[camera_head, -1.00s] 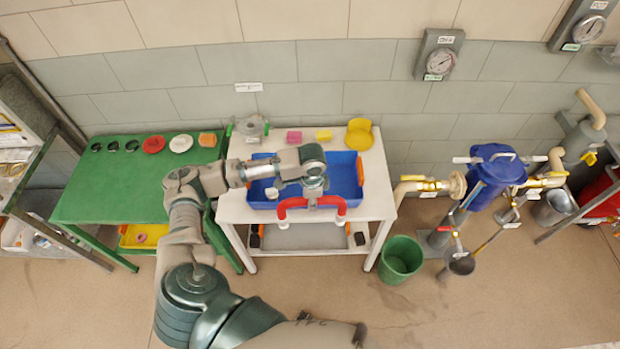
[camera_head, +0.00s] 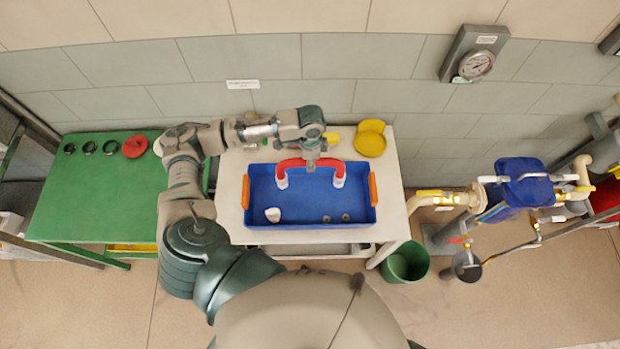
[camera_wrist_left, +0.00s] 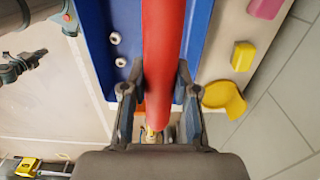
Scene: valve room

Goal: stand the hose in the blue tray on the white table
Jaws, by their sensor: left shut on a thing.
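The red curved hose (camera_head: 331,164) has white ends that point down. My left gripper (camera_head: 311,161) is shut on the middle of its arch, seen in the head view. The hose is over the back part of the blue tray (camera_head: 300,207); I cannot tell whether its ends touch the tray. In the left wrist view the red hose (camera_wrist_left: 162,45) runs between the two fingers of the left gripper (camera_wrist_left: 158,92). The tray has orange end handles and sits on the white table (camera_head: 396,213). My right gripper is out of view.
In the tray lie a white piece (camera_head: 273,214) and two small grey rings (camera_head: 336,218). A yellow item (camera_head: 370,141) sits behind the tray. A green table (camera_head: 90,200) stands at left, and a green bucket (camera_head: 406,262) and blue valve assembly (camera_head: 522,185) at right.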

